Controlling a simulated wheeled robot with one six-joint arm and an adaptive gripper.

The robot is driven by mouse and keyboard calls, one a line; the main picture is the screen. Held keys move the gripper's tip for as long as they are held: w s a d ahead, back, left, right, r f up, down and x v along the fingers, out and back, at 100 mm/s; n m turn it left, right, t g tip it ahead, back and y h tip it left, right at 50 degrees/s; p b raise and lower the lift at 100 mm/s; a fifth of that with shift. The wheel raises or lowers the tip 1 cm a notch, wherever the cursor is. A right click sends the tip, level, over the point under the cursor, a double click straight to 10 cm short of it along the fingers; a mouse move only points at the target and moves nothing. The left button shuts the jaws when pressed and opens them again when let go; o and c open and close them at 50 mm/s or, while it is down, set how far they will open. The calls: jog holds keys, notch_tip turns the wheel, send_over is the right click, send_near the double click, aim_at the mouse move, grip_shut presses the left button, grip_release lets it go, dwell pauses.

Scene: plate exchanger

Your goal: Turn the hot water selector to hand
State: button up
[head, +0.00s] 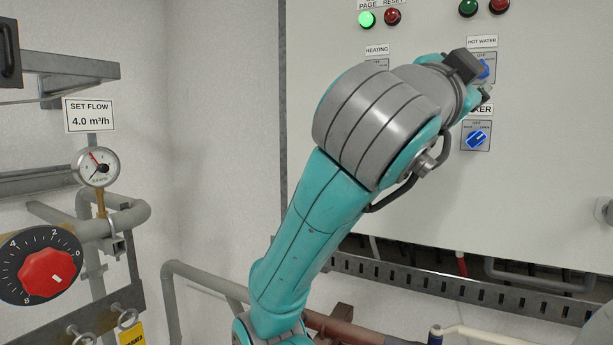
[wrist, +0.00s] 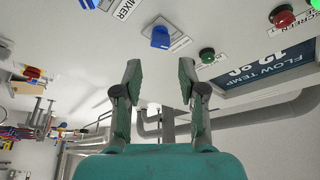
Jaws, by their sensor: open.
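The hot water selector is a blue knob (head: 484,68) on a grey plate under the HOT WATER label (head: 482,41) in the head view. My gripper (head: 476,82) partly covers it there. In the wrist view the blue knob (wrist: 160,37) shows just beyond and between the fingertips of my gripper (wrist: 160,73). The fingers are apart, with nothing between them. The knob appears clear of both fingers; how far ahead it lies is hard to tell. Its pointer position is unclear.
Below it is another blue selector (head: 476,139), its label partly hidden. The HEATING selector is mostly behind my arm. Left are a gauge (head: 96,167), pipes and a red dial (head: 49,272). The panel's right side is bare.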

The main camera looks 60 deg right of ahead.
jog(key=w+a+f+n+t+h, duration=0.1)
jog(key=w+a+f+n+t, duration=0.1)
jog(key=w+f+n+t, duration=0.4)
jog(key=w+a+f+n+t+h, duration=0.1)
jog(key=w+f+n+t, duration=0.4)
jog(key=w, duration=1)
jog(key=shift+a+f+n+t, duration=0.4)
jog(key=shift+a+f+n, duration=0.45)
jog(key=shift+f+n, duration=0.7)
